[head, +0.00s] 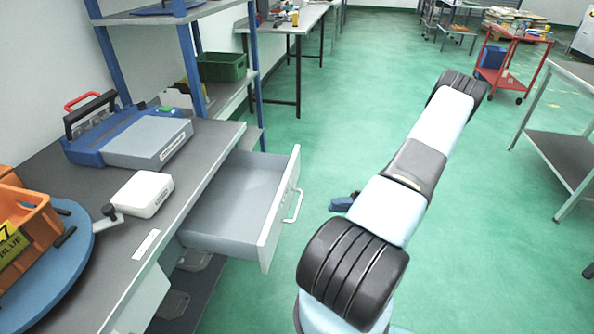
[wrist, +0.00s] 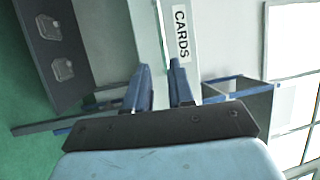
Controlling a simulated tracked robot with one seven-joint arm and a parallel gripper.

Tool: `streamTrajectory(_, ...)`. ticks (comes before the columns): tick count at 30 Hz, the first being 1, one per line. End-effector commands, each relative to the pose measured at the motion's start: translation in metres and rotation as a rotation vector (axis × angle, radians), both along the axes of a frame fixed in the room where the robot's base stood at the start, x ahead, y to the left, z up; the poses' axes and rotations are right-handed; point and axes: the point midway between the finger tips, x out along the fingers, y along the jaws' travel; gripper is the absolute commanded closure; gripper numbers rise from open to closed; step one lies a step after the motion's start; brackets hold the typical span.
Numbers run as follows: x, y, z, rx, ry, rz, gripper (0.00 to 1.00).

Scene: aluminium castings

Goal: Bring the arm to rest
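My arm stretches across the right half of the head view, over the green floor. A small blue part of my gripper (head: 344,202) shows beside it, mostly hidden by the arm. In the wrist view my gripper (wrist: 166,72) has two blue fingers with a clear gap between them. No object is held in that gap. Behind the fingers is a pale surface with a label (wrist: 182,33) reading CARDS.
An open, empty-looking drawer (head: 280,215) juts out from the workbench (head: 205,140) left of my arm. On the bench are a white box (head: 143,193), a blue and grey device (head: 150,143) and an orange bin (head: 30,215). A red cart (head: 512,65) stands back right. Open floor surrounds my arm.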

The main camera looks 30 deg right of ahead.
Motion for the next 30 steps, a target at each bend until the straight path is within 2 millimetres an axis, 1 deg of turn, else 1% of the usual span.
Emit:
streamTrajectory(7,0.001,0.001,0.003,-0.008,0.005,0.011,0.77)
streamTrajectory(11,0.007,0.004,0.017,-0.051,0.033,0.063,0.77)
streamTrajectory(20,0.026,0.023,0.077,-0.248,0.159,0.257,0.77)
streamTrajectory(30,0.040,0.055,0.145,-0.507,0.284,0.419,0.77)
